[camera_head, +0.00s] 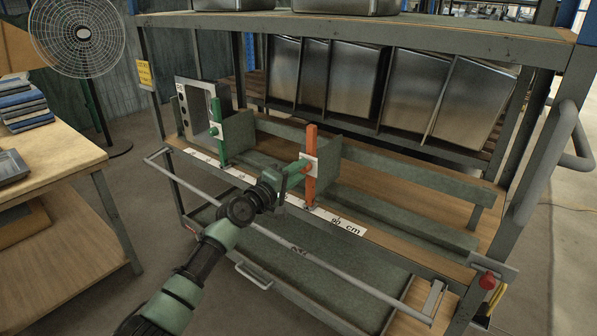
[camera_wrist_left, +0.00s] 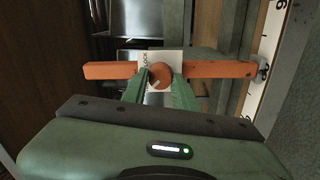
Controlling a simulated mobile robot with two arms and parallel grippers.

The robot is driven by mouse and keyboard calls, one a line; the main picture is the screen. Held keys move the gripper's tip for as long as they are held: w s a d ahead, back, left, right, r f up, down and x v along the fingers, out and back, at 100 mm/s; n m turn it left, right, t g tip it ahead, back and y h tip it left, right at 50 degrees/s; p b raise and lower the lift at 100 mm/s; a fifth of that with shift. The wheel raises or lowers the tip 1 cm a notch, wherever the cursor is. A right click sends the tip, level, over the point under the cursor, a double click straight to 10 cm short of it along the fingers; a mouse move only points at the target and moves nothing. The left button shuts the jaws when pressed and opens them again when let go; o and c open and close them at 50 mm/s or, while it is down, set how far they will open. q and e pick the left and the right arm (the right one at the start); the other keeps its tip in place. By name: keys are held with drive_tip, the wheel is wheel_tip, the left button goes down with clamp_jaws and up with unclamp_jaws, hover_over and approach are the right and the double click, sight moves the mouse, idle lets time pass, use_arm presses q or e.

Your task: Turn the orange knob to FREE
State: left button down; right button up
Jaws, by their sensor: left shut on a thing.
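The orange knob (camera_wrist_left: 160,77) sits on a white plate (camera_wrist_left: 172,57) fixed to an orange upright post (camera_head: 311,150). In the left wrist view the post runs across the picture. The plate carries dark lettering, of which "LOCK" seems to show; FREE cannot be read. My left gripper (camera_wrist_left: 161,84) is shut on the knob, one green finger at each side of it. In the head view my left gripper (camera_head: 297,172) reaches the post from the left and hides the knob. My right gripper is not in view.
A green post (camera_head: 219,132) with a white plate stands left of the orange one. A ruler strip (camera_head: 335,221) runs along the rack's front. A handrail (camera_head: 345,268) crosses before the rack. A red button (camera_head: 487,282) sits at the right. Metal bins (camera_head: 352,80) stand behind.

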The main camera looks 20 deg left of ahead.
use_arm(q)
drive_tip(key=shift+f, duration=0.1)
drive_tip(key=c, duration=1.1)
unclamp_jaws()
drive_tip(key=shift+s, duration=0.1)
drive_tip(key=p+v, duration=0.1)
drive_tip(key=v, duration=0.6)
drive_tip(key=shift+s+a+p, duration=0.2)
drive_tip(key=shift+s+p, duration=0.1)
drive_tip(key=shift+p, duration=0.05)
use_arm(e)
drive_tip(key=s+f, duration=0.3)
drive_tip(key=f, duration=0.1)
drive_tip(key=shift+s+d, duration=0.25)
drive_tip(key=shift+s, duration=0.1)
